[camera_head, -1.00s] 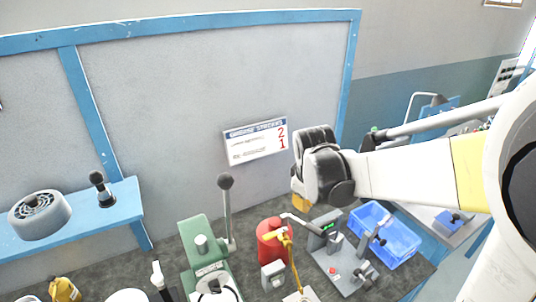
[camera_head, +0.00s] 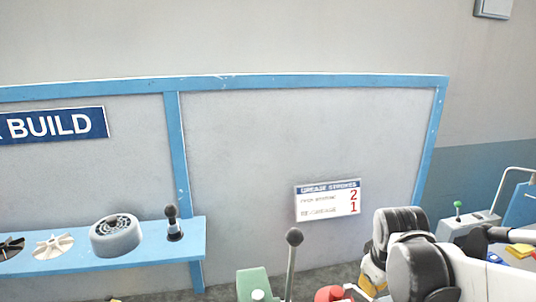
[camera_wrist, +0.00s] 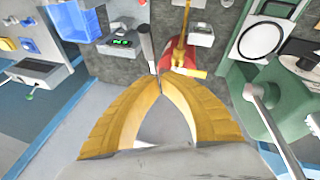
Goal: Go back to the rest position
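My gripper (camera_wrist: 160,77) shows in the wrist view with its two yellow fingers curving together and their tips meeting. I see nothing held between them. Below the tips is a red cylinder (camera_wrist: 175,60) with a yellow hose (camera_wrist: 182,38). A dark rod-like handle (camera_wrist: 146,42) lies just beyond the tips, apparently below them. In the head view my dark wrist (camera_head: 405,245) is at the lower right, and the fingers are mostly hidden or cut off there.
A green machine (camera_wrist: 240,90) with a ball-ended lever (camera_head: 293,240) stands beside the red cylinder. A grey console (camera_wrist: 120,42) and blue bin (camera_wrist: 75,22) are on the other side. A blue shelf (camera_head: 150,255) holds a grey round housing (camera_head: 115,238).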

